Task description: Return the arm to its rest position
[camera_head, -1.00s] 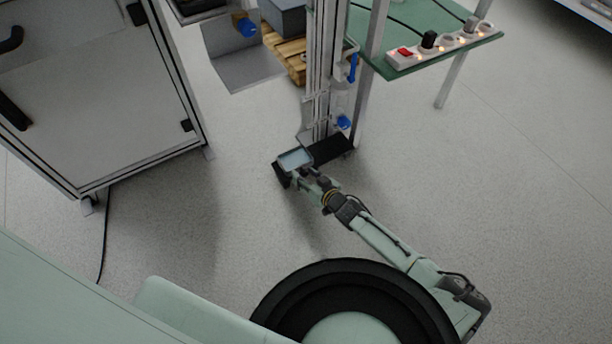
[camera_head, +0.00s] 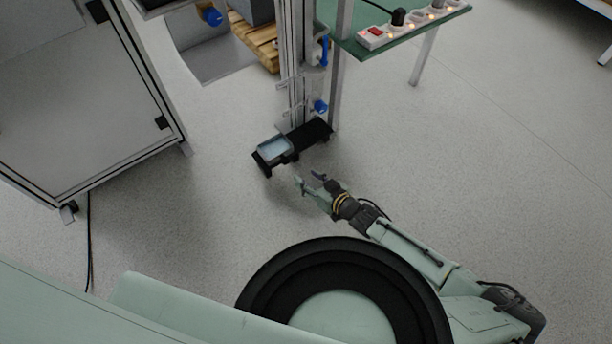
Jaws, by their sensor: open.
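My gripper (camera_head: 309,181) is at the end of my pale green arm, which reaches from the lower right toward the middle of the picture. Its two fingers are apart and nothing shows between them. The fingertips are a little below and right of a dark holder (camera_head: 308,136) with a light grey-blue tray-like part (camera_head: 274,148) at its left end. A gap of floor shows between the gripper and the holder.
The holder is at the foot of a metal profile post (camera_head: 297,70). A green table (camera_head: 400,38) with a power strip (camera_head: 372,37) stands at upper right. A framed cabinet (camera_head: 85,100) stands at left, a wooden pallet (camera_head: 258,45) behind. Floor (camera_head: 480,170) at right is clear.

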